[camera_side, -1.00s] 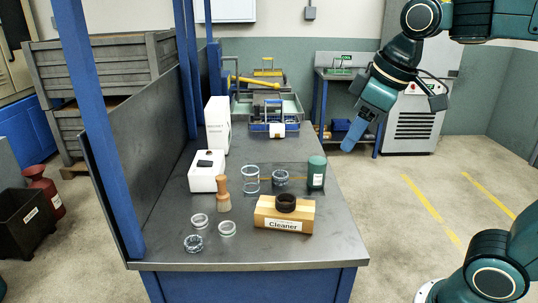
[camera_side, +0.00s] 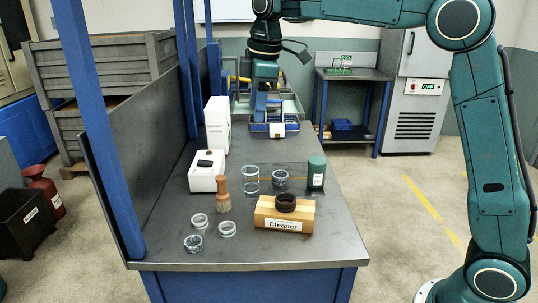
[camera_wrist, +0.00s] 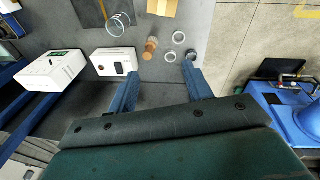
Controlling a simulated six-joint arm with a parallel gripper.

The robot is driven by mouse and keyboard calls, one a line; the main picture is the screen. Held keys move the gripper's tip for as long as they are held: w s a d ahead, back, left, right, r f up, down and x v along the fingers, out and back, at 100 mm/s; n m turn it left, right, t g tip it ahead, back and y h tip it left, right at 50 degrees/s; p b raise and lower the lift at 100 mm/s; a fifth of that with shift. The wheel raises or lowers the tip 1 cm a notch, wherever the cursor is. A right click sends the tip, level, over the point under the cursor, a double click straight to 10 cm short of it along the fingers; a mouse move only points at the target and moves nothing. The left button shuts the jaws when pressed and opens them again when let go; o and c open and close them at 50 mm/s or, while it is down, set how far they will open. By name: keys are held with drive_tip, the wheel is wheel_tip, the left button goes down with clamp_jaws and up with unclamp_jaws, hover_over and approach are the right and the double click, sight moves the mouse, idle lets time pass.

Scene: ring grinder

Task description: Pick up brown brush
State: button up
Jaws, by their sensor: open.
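The brown brush (camera_side: 222,186) stands upright on the metal table, its brown handle on top and paler bristles below. In the wrist view the brush (camera_wrist: 150,47) appears from above, beyond and between my fingertips. My gripper (camera_side: 260,112) points down over the far part of the table, well behind the brush and apart from it. Its two blue fingers (camera_wrist: 163,82) are spread open with nothing between them.
A white box (camera_side: 207,180) is left of the brush. Glass rings (camera_side: 200,221) lie in front; a glass cylinder (camera_side: 251,180), the Cleaner block (camera_side: 285,214) and a green container (camera_side: 316,172) are right.

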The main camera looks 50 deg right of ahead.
drive_tip(key=w+a+f+n+g, duration=0.1)
drive_tip(key=w+f+n, duration=0.2)
drive_tip(key=w+f, duration=0.4)
drive_tip(key=n+g, duration=0.1)
drive_tip(key=n, duration=0.2)
hover_over(222, 186)
drive_tip(key=w, duration=0.1)
wheel_tip(222, 186, down, 6)
drive_tip(key=shift+w+d+f, duration=0.1)
drive_tip(key=shift+d+f, duration=0.1)
drive_tip(key=shift+d, duration=0.05)
drive_tip(key=shift+f, duration=4.3)
drive_tip(key=shift+f, duration=0.1)
drive_tip(key=shift+d+f, duration=0.1)
drive_tip(key=shift+f, duration=2.4)
drive_tip(key=shift+c, duration=0.4)
